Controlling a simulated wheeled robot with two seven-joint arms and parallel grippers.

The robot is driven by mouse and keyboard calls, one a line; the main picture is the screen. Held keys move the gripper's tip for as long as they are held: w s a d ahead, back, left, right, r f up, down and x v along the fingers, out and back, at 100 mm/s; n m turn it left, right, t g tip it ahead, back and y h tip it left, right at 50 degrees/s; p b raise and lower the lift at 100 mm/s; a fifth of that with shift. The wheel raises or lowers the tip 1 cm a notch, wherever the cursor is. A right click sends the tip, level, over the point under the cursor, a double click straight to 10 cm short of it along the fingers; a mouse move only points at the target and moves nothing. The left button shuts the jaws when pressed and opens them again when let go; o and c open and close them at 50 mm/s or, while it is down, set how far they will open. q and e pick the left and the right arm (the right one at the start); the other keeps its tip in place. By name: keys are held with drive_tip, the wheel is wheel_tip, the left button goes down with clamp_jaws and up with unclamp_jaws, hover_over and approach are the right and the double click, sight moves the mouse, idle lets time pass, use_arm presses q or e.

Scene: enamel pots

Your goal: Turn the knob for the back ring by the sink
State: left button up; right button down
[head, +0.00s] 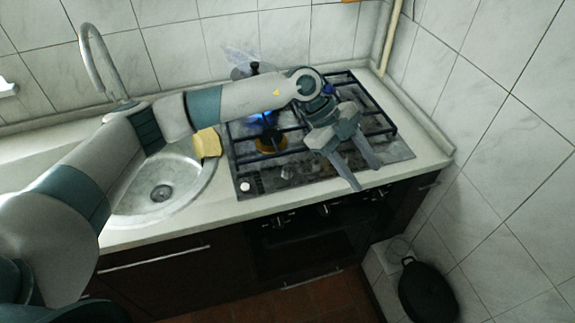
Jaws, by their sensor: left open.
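The gas hob (270,182) is set in the counter to the right of the sink (190,200). A blue flame (265,117) burns on the sink side of the hob, toward the back; my left arm partly hides that area. A small white knob (245,187) is at the hob's front left corner. Dark knobs (279,221) sit on the front panel below the counter; which knob serves which ring cannot be told. My right gripper is not in view.
The curved tap (92,60) rises behind the sink. A yellow sponge-like item (207,143) shows beside my arm. Black pan supports (385,115) cover the hob. A tiled wall (480,60) closes the right side. A black pan (427,292) is low at the right.

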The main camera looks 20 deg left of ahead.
use_arm(q)
drive_tip(key=w+a+n+t+y, duration=0.15)
drive_tip(key=w+a+y, duration=0.3)
drive_tip(key=a, duration=0.55)
wheel_tip(320, 180, up, 3)
drive_tip(key=n+y, duration=0.3)
drive_tip(key=y, duration=0.1)
hover_over(287, 168)
drive_tip(key=shift+f, duration=0.15)
wheel_tip(287, 168, down, 16)
drive_tip(key=p, duration=0.6)
drive_tip(key=shift+p, duration=0.4)
drive_tip(key=shift+f, duration=0.65)
drive_tip(key=c, duration=1.1)
